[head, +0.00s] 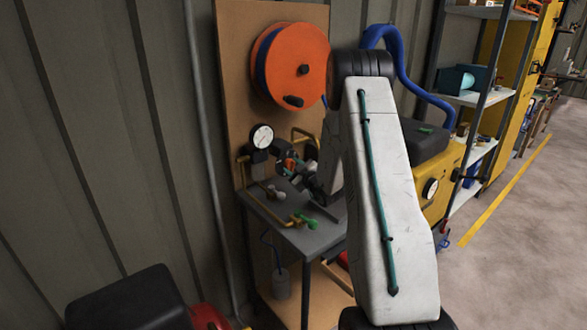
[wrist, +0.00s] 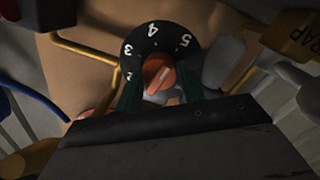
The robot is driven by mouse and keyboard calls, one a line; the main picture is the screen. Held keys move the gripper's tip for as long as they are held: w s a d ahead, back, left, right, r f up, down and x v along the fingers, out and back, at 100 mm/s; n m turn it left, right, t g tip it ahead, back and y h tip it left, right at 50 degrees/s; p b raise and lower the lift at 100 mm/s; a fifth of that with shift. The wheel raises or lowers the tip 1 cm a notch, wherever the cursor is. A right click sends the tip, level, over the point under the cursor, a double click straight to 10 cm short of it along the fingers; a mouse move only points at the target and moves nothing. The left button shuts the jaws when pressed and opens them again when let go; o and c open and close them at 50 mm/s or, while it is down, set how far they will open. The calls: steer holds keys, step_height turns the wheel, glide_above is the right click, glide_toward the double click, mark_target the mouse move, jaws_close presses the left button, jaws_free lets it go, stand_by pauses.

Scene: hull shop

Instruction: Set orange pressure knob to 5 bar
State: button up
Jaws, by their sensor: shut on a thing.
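The orange pressure knob (wrist: 157,74) sits in the middle of a black dial ring (wrist: 141,38) with white numbers in the wrist view. A pale line on the knob slants up and right, its upper end toward the 5. My gripper (wrist: 160,90) is shut on the knob, with one dark green finger at each side. In the head view my gripper (head: 297,172) is at the knob (head: 289,163), small and partly covered by my arm.
A round white gauge (head: 262,137) is left of the knob. An orange hose reel (head: 290,60) hangs above on the board. A grey bench (head: 312,238) with brass pipe and a green-handled valve (head: 307,222) is below. A yellow machine (head: 433,185) stands right.

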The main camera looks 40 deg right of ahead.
stand_by(0.4)
steer(key=o, duration=1)
steer(key=shift+c, duration=0.2)
steer(key=shift+s, duration=0.1)
steer(key=s+a, duration=0.1)
steer(key=s, duration=0.6)
steer(key=shift+s, duration=0.25)
